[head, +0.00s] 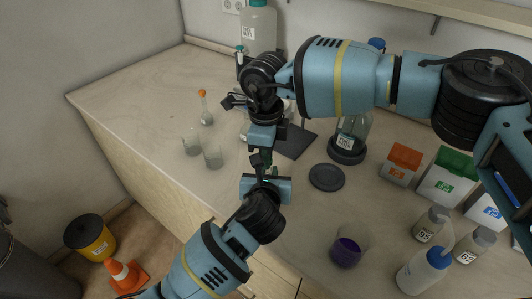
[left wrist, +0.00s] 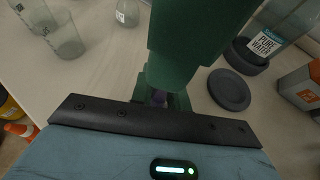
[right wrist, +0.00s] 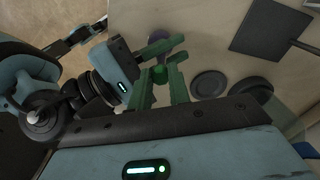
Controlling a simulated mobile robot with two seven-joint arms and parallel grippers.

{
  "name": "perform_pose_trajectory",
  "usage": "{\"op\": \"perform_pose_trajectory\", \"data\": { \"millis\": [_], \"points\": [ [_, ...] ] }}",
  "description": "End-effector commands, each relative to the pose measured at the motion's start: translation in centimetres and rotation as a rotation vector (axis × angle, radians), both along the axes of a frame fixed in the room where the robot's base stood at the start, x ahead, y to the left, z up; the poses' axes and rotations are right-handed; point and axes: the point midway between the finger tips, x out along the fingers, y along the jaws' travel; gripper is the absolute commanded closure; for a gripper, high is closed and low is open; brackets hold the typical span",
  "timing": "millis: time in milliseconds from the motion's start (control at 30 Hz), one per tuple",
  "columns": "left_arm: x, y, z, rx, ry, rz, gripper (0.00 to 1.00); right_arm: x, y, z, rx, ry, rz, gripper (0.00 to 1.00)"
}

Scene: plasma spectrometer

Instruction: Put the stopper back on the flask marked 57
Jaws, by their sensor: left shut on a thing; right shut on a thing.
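My two grippers meet above the front edge of the bench. My right gripper (head: 262,160) points down and is shut on a small green stopper (right wrist: 160,74), seen between its green fingers in the right wrist view. My left gripper (head: 266,182) comes from below and is shut on a flask. The rounded, purplish-grey flask body (right wrist: 175,39) shows beyond the fingers in the right wrist view; a purple bit shows between the left fingers in the left wrist view. The number 57 is not readable. Whether stopper and flask neck touch, I cannot tell; fingers hide it.
A flask with an orange stopper (head: 206,112) and two beakers (head: 202,150) stand at left. A dark round disc (head: 327,177), a pure water bottle (head: 352,136), boxes (head: 402,163), labelled bottles (head: 430,224) and a purple-filled beaker (head: 346,251) stand at right.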

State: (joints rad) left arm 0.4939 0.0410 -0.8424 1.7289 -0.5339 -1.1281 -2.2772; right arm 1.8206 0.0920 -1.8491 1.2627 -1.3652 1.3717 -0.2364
Motion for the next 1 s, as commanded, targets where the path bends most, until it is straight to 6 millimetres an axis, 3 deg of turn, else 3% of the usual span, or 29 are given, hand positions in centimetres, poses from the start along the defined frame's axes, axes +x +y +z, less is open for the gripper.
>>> {"op": "perform_pose_trajectory", "data": {
  "millis": [33, 1000],
  "points": [
    [0.50, -0.17, 1.48, -0.013, -0.030, -0.002, 1.00, -0.86, -0.21, -1.85, -0.020, 0.028, 0.013, 1.00],
    [0.57, -0.01, 1.72, -0.019, -0.034, 0.003, 1.00, -0.84, -0.56, -1.09, -0.005, 0.022, 0.008, 1.00]
  ]
}}
